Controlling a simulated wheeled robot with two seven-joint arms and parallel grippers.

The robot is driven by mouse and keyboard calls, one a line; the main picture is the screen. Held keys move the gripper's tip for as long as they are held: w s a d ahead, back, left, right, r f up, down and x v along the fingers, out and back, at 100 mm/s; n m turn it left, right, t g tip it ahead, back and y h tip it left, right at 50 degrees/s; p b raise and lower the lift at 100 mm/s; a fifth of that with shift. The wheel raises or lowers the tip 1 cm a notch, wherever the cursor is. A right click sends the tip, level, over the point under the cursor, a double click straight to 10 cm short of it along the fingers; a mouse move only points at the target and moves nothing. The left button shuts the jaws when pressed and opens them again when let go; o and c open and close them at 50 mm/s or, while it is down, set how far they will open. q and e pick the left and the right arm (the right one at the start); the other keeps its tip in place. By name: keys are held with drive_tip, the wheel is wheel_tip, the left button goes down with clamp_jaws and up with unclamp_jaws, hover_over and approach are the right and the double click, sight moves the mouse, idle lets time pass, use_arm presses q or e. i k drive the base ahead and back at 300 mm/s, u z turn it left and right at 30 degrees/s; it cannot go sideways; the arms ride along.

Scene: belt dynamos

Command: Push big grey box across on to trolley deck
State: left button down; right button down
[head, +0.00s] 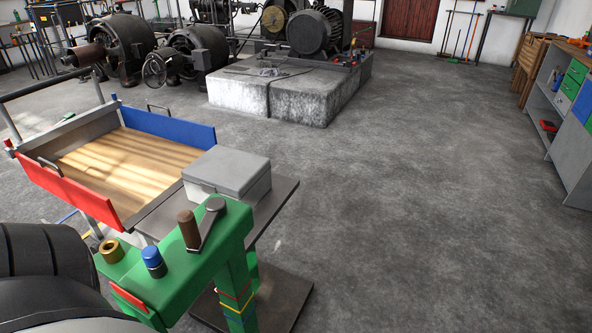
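The big grey box (228,175), closed and lidded, sits upright on a dark flat table top (275,205) left of the picture's middle. The trolley (68,193) stands directly to its left. Its wooden deck (115,165) is bare, with a red board on the near side, a blue board (165,128) on the far side and a grey board at the left end. The deck's end towards the box shows no board. The box's left side is close to the deck's edge; I cannot tell if it overlaps it. Neither gripper is in view.
A green stand (190,260) with a crank handle, a blue knob and a brass ring rises in front of the table. Dynamos (118,45) and a concrete plinth (290,95) stand behind. A shelf unit (568,130) is at right. The floor between is clear.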

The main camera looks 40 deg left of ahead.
sight(242, 176)
drive_tip(key=i, duration=3.2)
drive_tip(key=u, duration=3.5)
drive_tip(key=i, duration=0.5)
drive_tip(key=u, duration=0.05)
